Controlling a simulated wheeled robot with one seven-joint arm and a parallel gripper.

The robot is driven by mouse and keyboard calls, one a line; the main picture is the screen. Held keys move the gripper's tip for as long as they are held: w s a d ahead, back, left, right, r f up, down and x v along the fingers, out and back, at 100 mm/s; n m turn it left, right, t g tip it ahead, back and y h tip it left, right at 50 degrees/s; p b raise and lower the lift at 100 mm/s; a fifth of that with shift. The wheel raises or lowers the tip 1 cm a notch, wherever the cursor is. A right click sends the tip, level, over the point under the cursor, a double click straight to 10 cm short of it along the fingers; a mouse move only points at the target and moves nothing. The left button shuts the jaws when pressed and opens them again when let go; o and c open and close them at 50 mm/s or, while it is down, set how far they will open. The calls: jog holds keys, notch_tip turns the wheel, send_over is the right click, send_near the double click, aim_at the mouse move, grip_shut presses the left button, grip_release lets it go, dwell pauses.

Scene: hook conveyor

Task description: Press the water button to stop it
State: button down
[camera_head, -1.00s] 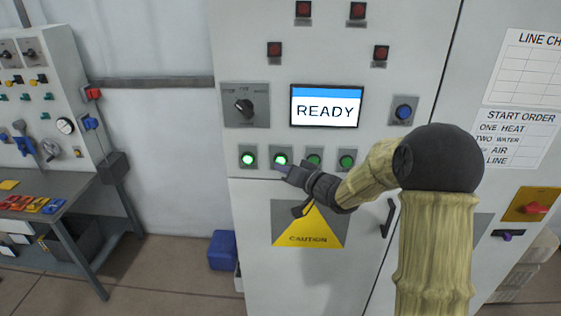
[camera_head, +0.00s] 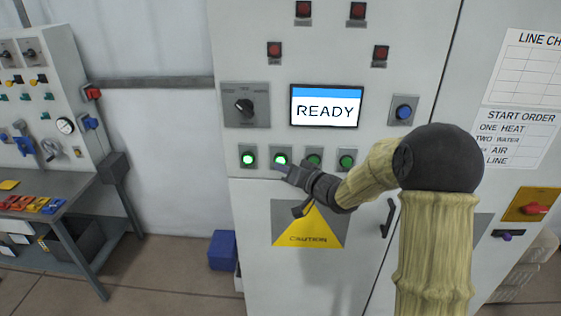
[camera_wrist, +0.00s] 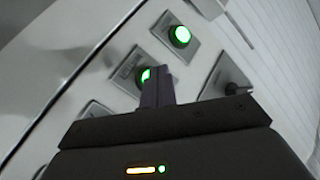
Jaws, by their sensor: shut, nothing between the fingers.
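A row of green buttons runs under the screen on the grey cabinet. The first button (camera_head: 249,158) and the second button (camera_head: 280,159) glow bright green; the third button (camera_head: 314,159) and fourth button (camera_head: 347,160) look darker. The labels above them are too small to read. My gripper (camera_head: 280,168) is shut and empty, its tips at the lower edge of the second button; I cannot tell whether they touch it. In the wrist view the closed fingers (camera_wrist: 156,87) partly cover the second button (camera_wrist: 145,75), and the first lit button (camera_wrist: 181,36) is clear of them.
The screen (camera_head: 326,106) reads READY. A rotary selector (camera_head: 245,106) and a blue button (camera_head: 404,111) flank it. A START ORDER sheet (camera_head: 515,138) lists heat, water, air and line. A yellow caution sign (camera_head: 309,227) lies below my gripper. A workbench (camera_head: 75,188) stands at left.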

jog(key=shift+w, duration=0.15)
jog(key=shift+w+p, duration=0.3)
jog(key=shift+w, duration=0.4)
dwell(0.8)
jog(key=shift+s, duration=0.8)
jog(key=shift+s+a+b, duration=0.1)
jog(key=shift+s+b, duration=0.5)
jog(key=shift+s, duration=1.95)
